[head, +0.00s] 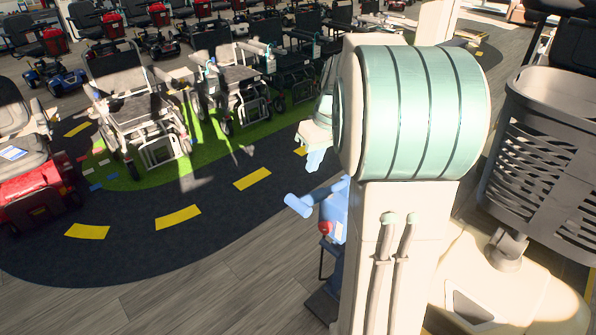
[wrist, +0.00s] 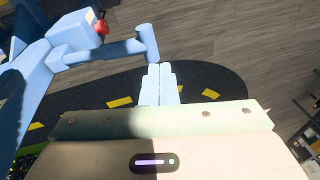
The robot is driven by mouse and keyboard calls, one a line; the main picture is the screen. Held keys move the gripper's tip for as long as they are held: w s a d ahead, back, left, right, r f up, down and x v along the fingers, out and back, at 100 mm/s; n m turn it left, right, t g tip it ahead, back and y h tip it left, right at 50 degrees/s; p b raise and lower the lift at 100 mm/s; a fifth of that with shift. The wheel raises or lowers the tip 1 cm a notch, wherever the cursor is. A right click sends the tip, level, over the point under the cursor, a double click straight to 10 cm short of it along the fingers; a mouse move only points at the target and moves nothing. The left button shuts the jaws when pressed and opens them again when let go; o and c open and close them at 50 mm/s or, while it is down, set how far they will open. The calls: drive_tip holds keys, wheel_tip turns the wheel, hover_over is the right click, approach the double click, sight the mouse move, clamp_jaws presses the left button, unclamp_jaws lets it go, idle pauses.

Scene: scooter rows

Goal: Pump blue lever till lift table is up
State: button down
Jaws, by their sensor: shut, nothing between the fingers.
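The blue lever (head: 299,206) sticks out to the left from a blue lift table frame (head: 340,212) with a red knob, mostly hidden behind my arm. In the wrist view the lever (wrist: 110,52) runs across the upper left to a thick crosswise end, beside the blue frame (wrist: 72,30) and its red knob. My gripper (head: 315,166) is shut and empty, fingers down, a little above the lever in the head view. In the wrist view my fingertips (wrist: 158,67) appear just below the lever's end; I cannot tell if they touch. The table top is hidden.
Rows of wheelchairs (head: 137,108) and scooters stand on green and dark flooring at the left and back. A dark basket (head: 545,150) stands at the right. The dark mat with yellow dashes (head: 178,217) and wooden floor (head: 170,300) at front left are clear.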

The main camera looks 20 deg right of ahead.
drive_tip(key=n, duration=0.1)
hover_over(311, 195)
drive_tip(key=s+d, duration=0.2)
drive_tip(key=d, duration=0.2)
drive_tip(key=f, duration=0.2)
drive_tip(key=shift+d+r+y+p, duration=0.2)
drive_tip(key=shift+r+y+p, duration=0.1)
drive_tip(key=shift+y, duration=0.1)
drive_tip(key=p+x, duration=0.2)
drive_tip(key=x, duration=1.2)
drive_tip(key=shift+s+f, duration=0.1)
drive_tip(key=shift+a, duration=0.15)
